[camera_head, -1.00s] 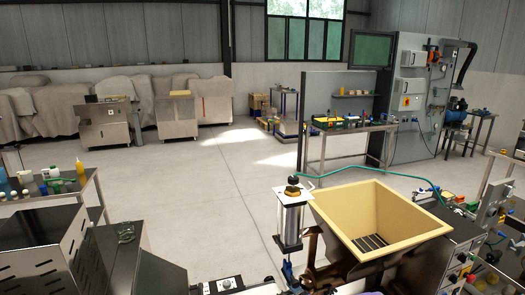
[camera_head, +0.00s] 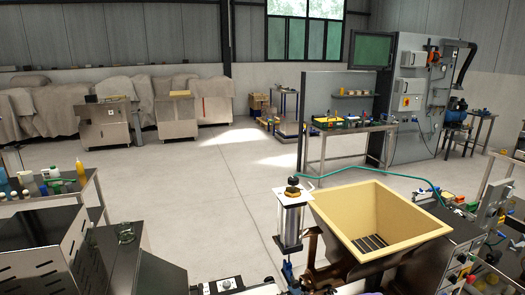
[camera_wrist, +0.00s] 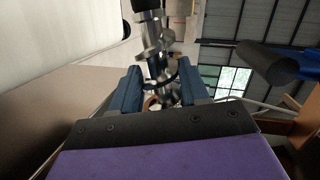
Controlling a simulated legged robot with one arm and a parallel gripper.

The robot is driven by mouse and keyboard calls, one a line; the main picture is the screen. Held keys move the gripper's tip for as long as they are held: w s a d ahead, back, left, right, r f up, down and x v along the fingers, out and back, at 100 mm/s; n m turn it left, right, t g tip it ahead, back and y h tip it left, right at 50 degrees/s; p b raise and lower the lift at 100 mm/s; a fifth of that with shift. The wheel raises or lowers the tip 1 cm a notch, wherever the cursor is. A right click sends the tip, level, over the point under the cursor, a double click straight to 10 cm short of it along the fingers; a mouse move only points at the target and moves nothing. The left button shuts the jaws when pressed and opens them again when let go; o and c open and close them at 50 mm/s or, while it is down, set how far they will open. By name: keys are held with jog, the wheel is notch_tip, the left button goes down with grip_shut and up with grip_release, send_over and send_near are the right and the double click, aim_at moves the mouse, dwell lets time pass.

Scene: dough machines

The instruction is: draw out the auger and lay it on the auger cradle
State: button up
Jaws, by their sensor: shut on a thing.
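In the wrist view, my gripper (camera_wrist: 160,84) has two blue fingers closed on the shiny metal auger (camera_wrist: 157,50). The auger's spiral flights run away from me between and beyond the fingers, and its top end is dark. The fingers hide part of its shaft. I cannot make out the auger or my gripper for certain in the head view. I cannot pick out the auger cradle in either view.
A cream hopper (camera_head: 340,205) with a slatted bottom stands at the front right. A clear cylinder (camera_head: 290,226) with a dark-topped knob stands beside it. A slotted metal housing (camera_head: 40,245) is at the front left. The floor (camera_head: 190,205) beyond is open.

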grip_shut()
jog(key=shift+r+p, duration=0.1)
jog(key=shift+p, duration=0.4)
dwell(0.4)
jog(key=shift+a, duration=0.1)
jog(key=shift+s+a+r+p, duration=0.1)
jog(key=shift+s+a+p, duration=0.1)
jog(key=shift+a+p, duration=0.4)
jog(key=shift+s+a+r+p, duration=0.15)
jog(key=shift+a+p, duration=0.25)
jog(key=shift+a, duration=0.45)
jog(key=shift+s+a+f+p, duration=0.1)
jog(key=shift+s+a+p, duration=0.15)
jog(key=shift+a+p, duration=0.35)
jog(key=shift+s+a+p, duration=0.3)
jog(key=shift+a, duration=0.45)
